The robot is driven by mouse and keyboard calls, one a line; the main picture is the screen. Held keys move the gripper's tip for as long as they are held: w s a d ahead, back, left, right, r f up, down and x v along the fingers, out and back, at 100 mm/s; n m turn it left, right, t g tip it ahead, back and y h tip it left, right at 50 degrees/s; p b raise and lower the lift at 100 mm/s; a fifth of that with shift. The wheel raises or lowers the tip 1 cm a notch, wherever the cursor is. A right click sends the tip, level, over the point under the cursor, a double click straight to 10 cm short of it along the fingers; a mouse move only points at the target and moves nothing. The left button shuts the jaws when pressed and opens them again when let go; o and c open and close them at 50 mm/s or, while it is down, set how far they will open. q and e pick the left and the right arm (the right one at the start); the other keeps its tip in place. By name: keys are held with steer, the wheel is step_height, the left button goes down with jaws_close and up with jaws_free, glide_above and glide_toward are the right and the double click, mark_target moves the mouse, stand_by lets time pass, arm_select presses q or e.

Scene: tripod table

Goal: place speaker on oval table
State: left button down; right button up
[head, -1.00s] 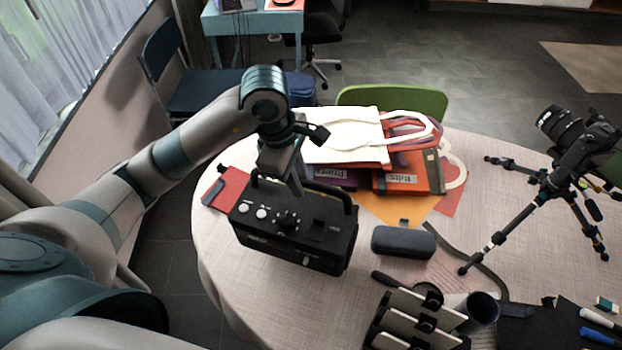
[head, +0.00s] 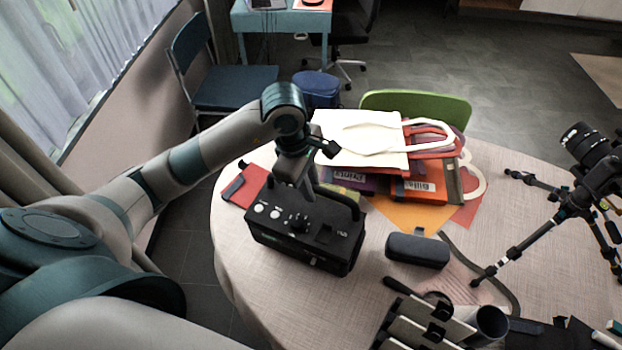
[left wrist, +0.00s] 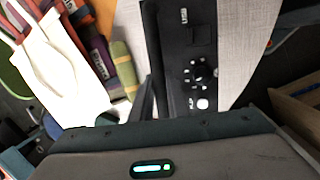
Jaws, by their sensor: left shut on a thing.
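The speaker (head: 310,233) is a black box with a top handle, white knobs and a dark dial. In the head view it is upright at the left part of the oval table (head: 262,295), which has a pale cloth. I cannot tell whether its base touches the cloth. My left gripper (head: 298,192) is above the speaker, shut on its handle; the fingertips are partly hidden. In the left wrist view the speaker's top (left wrist: 195,65) shows close up, with its knobs and dial. My right gripper is not in view.
A dark case (head: 417,250) lies right of the speaker. Behind are a white tote bag (head: 360,138), folders and a red notebook (head: 250,186). A camera on a tripod (head: 540,220) stands at right. A black rack (head: 425,325) is at the front. Bare cloth lies in front of the speaker.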

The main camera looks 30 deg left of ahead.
arm_select(q)
steer(key=shift+f+p, duration=0.35)
steer(key=shift+f, duration=0.55)
steer(key=c, duration=1.7)
jaws_free()
steer(key=shift+f, duration=0.2)
steer(key=shift+r, duration=0.15)
